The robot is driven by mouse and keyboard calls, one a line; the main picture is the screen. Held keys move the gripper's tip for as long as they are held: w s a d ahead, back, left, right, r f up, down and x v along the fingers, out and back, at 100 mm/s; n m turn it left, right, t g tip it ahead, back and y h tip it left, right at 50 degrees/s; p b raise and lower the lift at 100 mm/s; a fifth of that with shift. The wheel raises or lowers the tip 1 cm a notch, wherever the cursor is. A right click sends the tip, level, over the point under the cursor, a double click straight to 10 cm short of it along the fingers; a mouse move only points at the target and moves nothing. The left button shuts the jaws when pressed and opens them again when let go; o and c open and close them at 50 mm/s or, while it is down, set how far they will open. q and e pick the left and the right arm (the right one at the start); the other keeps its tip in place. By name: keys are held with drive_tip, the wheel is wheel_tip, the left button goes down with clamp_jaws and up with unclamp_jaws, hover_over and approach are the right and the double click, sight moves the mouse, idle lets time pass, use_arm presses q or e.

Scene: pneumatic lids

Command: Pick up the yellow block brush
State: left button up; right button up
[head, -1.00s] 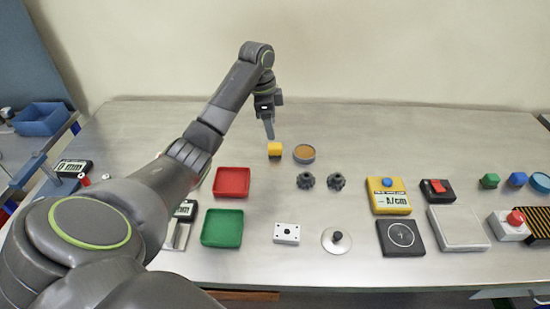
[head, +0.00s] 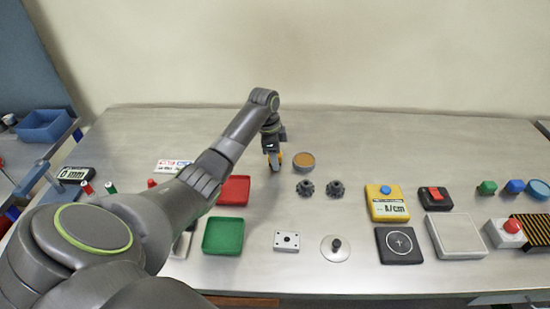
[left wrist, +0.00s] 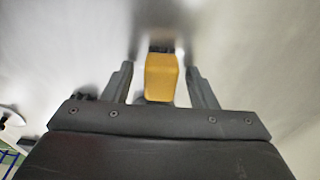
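The yellow block brush (left wrist: 161,77) has a dark part at its far end and stands between the two fingers of my left gripper (left wrist: 160,82) in the left wrist view. The fingers are spread, with a gap visible on each side of the block. In the head view, my left gripper (head: 274,163) is down near the tabletop and hides most of the yellow block brush (head: 281,157). My right gripper does not show in either view.
A round container with an orange-brown top (head: 304,161) stands close to the right of my left gripper. Two dark knobs (head: 305,188) lie in front of it. A red tray (head: 234,190) and a green tray (head: 222,233) are nearer. The table behind is clear.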

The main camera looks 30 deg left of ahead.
use_arm(q)
drive_tip(key=c, duration=0.9)
drive_tip(key=shift+r, duration=0.15)
drive_tip(key=shift+c, duration=0.2)
wheel_tip(320, 180, up, 10)
drive_tip(key=shift+f+b, duration=0.1)
drive_tip(key=shift+b, duration=0.85)
drive_tip(key=shift+o, duration=1.4)
drive_tip(key=shift+c, duration=1)
